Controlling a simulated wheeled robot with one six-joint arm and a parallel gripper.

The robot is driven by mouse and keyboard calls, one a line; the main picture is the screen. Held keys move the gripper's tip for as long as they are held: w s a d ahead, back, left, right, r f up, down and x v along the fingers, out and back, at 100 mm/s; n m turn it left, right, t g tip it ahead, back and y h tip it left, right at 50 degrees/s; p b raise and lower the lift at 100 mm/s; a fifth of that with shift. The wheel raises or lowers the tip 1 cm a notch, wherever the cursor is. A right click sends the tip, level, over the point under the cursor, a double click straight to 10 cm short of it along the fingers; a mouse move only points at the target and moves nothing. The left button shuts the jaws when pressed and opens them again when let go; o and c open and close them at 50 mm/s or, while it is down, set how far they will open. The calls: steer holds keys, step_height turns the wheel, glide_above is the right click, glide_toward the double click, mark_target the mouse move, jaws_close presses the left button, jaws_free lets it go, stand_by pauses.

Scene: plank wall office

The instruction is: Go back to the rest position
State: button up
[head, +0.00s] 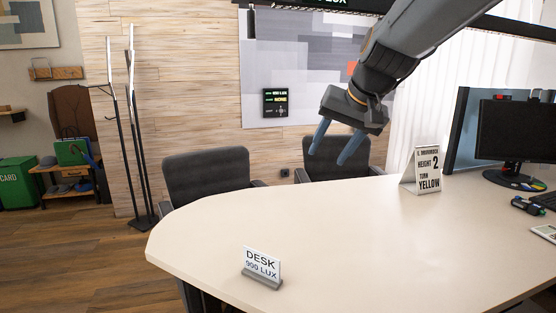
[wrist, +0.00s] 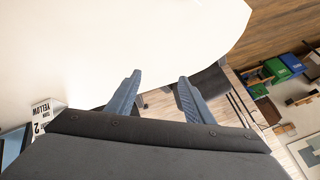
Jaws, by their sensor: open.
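My gripper (head: 335,146) hangs in the air above the far edge of the desk in the head view, its two blue fingers pointing down and apart. In the wrist view the fingers (wrist: 158,92) are spread with nothing between them. The pale desk (head: 330,235) fills the lower right of the head view and also shows in the wrist view (wrist: 120,45).
A "DESK 900 LUX" sign (head: 262,266) stands near the desk's front. Two dark chairs (head: 205,175) are behind the desk. A coat stand (head: 136,130) is at left.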

steer(key=s+d+f+n+g+h+p, duration=0.1)
steer(key=s+d+f+g, duration=0.2)
steer(key=s+f, duration=0.9)
steer(key=s+d+f+n+g+h, duration=0.1)
steer(key=s+d+f+g+h, duration=0.1)
steer(key=s+f, duration=1)
steer(key=shift+d+f+g+p, duration=0.4)
steer(key=shift+d+g, duration=0.3)
steer(key=shift+d, duration=0.45)
steer(key=w+a+r+n+t+y+p, duration=0.1)
steer(key=w+a+r+t+p, duration=0.4)
steer(key=w+r, duration=0.75)
steer(key=w+a+r+n+t+y+p, duration=0.1)
steer(key=w+a+r+n+t+p, duration=0.15)
steer(key=w+a+r+t, duration=0.7)
steer(key=w+a+r+t+y+p, duration=0.1)
steer(key=r+t+p, duration=0.1)
steer(key=r, duration=1)
steer(key=w+a+r+n+t+y+p, duration=0.1)
steer(key=r+t+y, duration=0.15)
steer(key=r, duration=0.85)
steer(key=w+a+r+t+y+p, duration=0.1)
steer(key=r+t+p, duration=0.15)
steer(key=r, duration=0.95)
steer(key=p+x, duration=0.3)
steer(key=x, duration=0.4)
steer(key=shift+w+a, duration=0.2)
steer(key=shift+w, duration=0.15)
